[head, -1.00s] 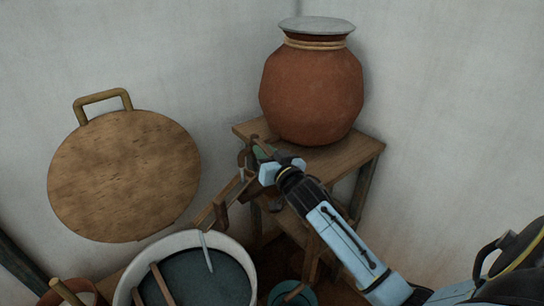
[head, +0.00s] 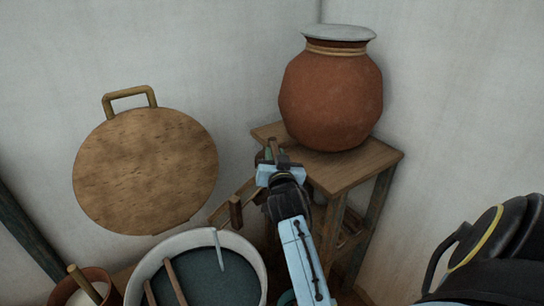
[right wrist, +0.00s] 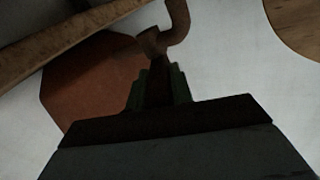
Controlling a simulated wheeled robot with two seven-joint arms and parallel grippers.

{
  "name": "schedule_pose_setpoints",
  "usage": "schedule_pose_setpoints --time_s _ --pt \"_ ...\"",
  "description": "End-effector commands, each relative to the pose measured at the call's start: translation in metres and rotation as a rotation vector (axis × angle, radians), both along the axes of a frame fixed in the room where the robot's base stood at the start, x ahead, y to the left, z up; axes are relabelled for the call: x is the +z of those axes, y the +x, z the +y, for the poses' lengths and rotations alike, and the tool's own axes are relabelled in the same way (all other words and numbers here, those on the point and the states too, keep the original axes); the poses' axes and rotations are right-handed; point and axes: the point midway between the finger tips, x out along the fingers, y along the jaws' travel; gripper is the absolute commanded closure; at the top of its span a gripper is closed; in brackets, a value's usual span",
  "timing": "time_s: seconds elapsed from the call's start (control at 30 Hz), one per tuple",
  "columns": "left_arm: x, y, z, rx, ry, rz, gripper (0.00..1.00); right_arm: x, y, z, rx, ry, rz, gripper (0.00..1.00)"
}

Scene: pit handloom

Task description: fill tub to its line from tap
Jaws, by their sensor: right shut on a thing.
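The tub (head: 178,243) is a wide pale round vessel at the bottom of the head view, partly cut off, with dark liquid (head: 205,282) inside. A thin pale strip (head: 220,250) runs from its rim inward; I cannot tell if it is a gauge or water. My right gripper (head: 273,153) is up and right of the tub, in front of the wooden stand. It is shut on a brown hooked piece (right wrist: 155,42) that looks like the tap. In the right wrist view the fingers (right wrist: 158,88) close around its stem. My left gripper is not in view.
A lidded clay pot (head: 330,95) stands on the wooden stand (head: 350,168) behind the gripper. A round wooden board (head: 145,172) leans on the wall. Wooden sticks (head: 175,280) lie across the tub. A small brown pot (head: 98,278) is at lower left.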

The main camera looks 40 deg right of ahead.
Motion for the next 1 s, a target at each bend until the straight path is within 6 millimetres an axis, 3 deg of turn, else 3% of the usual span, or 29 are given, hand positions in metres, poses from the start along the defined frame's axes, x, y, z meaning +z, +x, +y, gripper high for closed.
schedule_pose_setpoints --time_s 0.03,0.07,0.2,0.57,1.0 --pt "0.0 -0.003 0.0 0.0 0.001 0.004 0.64 0.006 0.0 -0.001 -0.002 -0.009 -0.009 1.0" --pt "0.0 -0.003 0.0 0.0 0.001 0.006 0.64 0.006 0.001 -0.001 -0.001 -0.009 -0.01 0.75" --pt "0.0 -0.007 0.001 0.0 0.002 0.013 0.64 0.004 0.001 0.0 0.001 -0.007 -0.007 0.57" --pt "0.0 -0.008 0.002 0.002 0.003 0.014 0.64 0.001 -0.004 0.004 0.002 -0.002 -0.001 0.56" --pt "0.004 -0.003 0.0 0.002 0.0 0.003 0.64 0.001 -0.056 0.04 0.001 -0.003 -0.003 0.56"
